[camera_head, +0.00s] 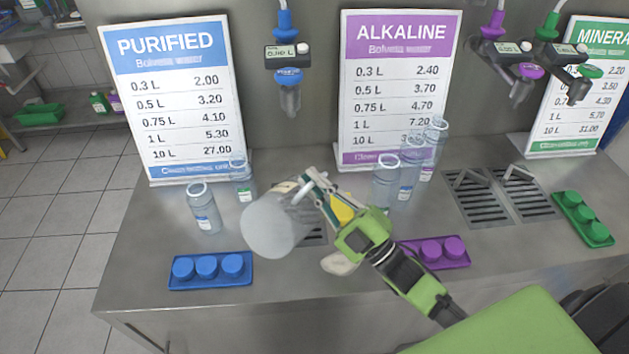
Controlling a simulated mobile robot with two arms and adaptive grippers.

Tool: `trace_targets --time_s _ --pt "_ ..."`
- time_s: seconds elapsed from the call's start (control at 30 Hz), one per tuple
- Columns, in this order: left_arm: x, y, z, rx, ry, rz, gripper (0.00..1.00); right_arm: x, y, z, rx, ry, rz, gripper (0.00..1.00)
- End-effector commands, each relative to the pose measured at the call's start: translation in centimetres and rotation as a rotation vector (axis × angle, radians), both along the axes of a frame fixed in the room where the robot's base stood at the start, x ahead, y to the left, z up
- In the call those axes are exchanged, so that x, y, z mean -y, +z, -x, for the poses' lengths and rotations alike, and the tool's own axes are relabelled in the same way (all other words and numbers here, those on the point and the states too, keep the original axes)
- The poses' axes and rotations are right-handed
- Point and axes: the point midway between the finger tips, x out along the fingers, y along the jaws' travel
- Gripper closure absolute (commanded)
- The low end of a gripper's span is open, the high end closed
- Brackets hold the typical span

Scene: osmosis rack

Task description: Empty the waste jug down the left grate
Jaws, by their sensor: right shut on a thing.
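The waste jug (272,226) is a whitish, translucent vessel held up over the middle of the steel counter, lying well over to one side. My right gripper (312,190) comes in from the lower right and is shut on the jug's handle. The left grate (317,236) is a dark slotted drain in the counter; the jug and gripper cover most of it. Whether any liquid is in or leaving the jug cannot be told. My left gripper is not in view.
Clear bottles stand left (204,208) and right (386,182) of the jug. A blue cap tray (212,284) and a purple cap tray (464,262) lie near the front. Another grate (480,208) is at right. Price signs and taps stand behind.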

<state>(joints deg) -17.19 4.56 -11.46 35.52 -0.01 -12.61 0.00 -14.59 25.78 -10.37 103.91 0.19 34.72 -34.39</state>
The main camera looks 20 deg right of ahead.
Motion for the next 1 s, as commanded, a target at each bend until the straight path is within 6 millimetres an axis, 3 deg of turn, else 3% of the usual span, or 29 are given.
trace_targets --time_s 0.6,1.0 --pt "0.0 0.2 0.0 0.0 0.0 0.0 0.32 -0.2 0.0 0.2 0.014 -0.001 0.011 1.0" --pt "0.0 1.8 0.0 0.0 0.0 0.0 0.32 -3.9 -1.4 3.8 0.25 -0.013 0.188 1.0"
